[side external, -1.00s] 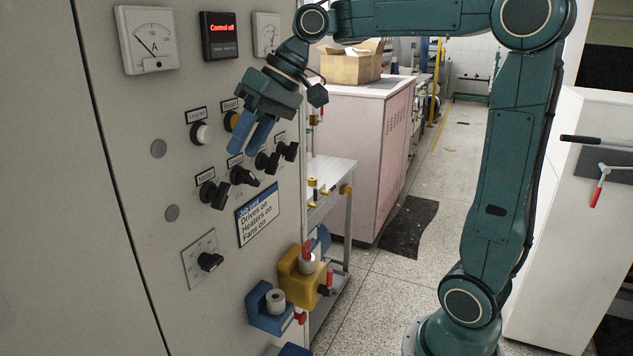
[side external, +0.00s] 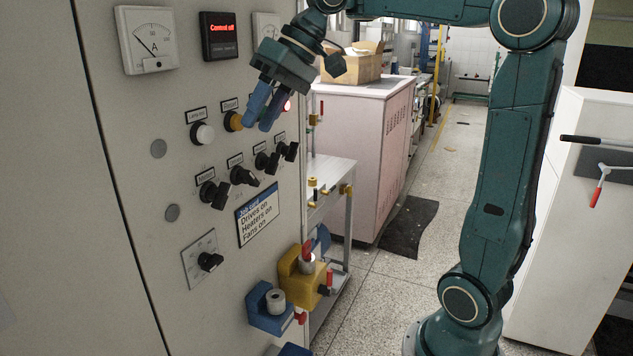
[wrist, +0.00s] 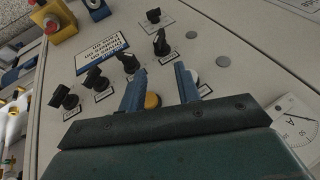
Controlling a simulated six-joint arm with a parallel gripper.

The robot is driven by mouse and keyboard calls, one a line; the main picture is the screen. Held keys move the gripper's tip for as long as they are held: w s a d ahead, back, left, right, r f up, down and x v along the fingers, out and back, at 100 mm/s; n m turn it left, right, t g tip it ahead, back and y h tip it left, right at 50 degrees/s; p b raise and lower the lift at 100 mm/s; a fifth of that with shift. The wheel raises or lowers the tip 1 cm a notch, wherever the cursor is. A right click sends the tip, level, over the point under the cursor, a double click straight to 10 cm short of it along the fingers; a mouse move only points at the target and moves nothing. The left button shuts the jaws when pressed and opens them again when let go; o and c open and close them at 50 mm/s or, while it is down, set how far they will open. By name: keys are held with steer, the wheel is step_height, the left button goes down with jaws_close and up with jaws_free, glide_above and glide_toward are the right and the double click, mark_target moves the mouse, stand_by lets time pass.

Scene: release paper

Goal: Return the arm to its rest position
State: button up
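My gripper (side external: 257,122) is in front of the grey control panel (side external: 160,245), near the amber button (side external: 233,121) in the side external view. Its two blue fingers point down toward the panel. In the wrist view, my gripper (wrist: 160,80) has its fingers apart with nothing held between them. The amber button (wrist: 152,101) shows between the fingers from this angle, and the white button (wrist: 204,90) is partly hidden by the right finger. My arm reaches in from the right with its elbow high. Whether the fingers touch the panel is not clear, but they look apart from it.
Black rotary knobs (side external: 243,176) and a job card (side external: 258,213) are below the fingers. The display (side external: 219,36) reads "Control off". Yellow (side external: 300,285) and blue (side external: 262,318) boxes stick out lower down. A pink cabinet (side external: 355,150) stands behind my arm.

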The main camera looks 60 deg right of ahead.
steer(key=s+a+f+t+h, duration=0.1)
steer(key=s+a+f, duration=0.1)
steer(key=s, duration=0.2)
steer(key=s+a+f+h, duration=0.1)
steer(key=s+a+f, duration=0.1)
steer(key=s+f, duration=0.15)
steer(key=s+d+f+n+h, duration=0.1)
steer(key=s+d+f, duration=0.3)
steer(key=s+f, duration=0.4)
steer(key=shift+s+f+h, duration=0.25)
steer(key=shift+s+h, duration=0.45)
steer(key=shift+s, duration=0.45)
stand_by(1.2)
